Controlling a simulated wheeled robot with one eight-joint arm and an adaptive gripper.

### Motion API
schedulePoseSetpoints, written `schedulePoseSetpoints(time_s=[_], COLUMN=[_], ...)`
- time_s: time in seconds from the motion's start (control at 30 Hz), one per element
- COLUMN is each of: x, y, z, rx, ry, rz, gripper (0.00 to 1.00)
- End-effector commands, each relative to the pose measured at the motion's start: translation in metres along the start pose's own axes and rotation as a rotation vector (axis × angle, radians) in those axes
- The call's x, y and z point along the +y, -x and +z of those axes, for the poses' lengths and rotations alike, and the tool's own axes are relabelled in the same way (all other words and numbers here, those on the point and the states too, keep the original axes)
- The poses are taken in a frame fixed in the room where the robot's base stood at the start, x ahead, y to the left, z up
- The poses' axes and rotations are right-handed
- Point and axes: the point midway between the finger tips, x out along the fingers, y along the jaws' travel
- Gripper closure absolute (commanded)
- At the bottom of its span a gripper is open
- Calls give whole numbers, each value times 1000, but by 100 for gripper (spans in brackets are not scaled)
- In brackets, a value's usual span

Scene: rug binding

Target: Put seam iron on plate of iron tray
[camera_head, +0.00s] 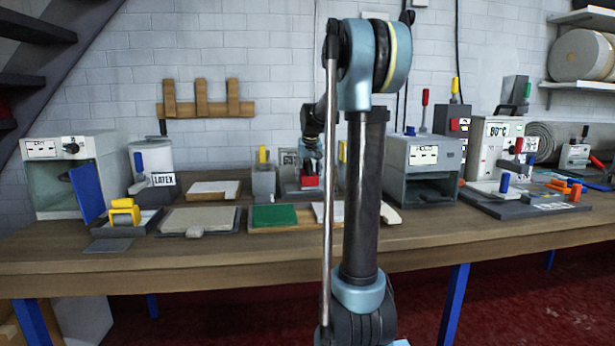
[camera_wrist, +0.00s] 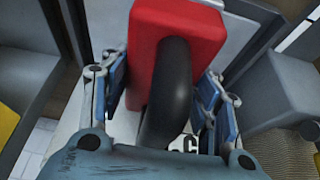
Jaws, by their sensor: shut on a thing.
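A red block with a black arched handle, which looks like the seam iron (camera_wrist: 196,38), is between the blue finger pads of my gripper (camera_wrist: 163,86) in the wrist view. The fingers are shut on it. In the head view my gripper (camera_head: 312,160) is at the back middle of the bench, with the red iron (camera_head: 311,182) just below it. A pale grey plate (camera_wrist: 116,20) shows under the iron in the wrist view, between raised grey sides. I cannot tell whether the iron touches it, or whether it is the iron tray's plate.
A green pad (camera_head: 274,216) lies on a board in front of the gripper. A grey box with a yellow handle (camera_head: 264,182) stands close left. A grey open-fronted oven (camera_head: 423,166) stands right. A latex can (camera_head: 152,165) is left. My arm hides part of the bench.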

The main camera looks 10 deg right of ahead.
Motion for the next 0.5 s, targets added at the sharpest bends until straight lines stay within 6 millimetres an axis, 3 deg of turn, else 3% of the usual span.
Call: schedulePoseSetpoints(time_s=[0.5], x=[1], y=[-6], z=[1], rx=[3], ry=[-1], rz=[0], gripper=[100])
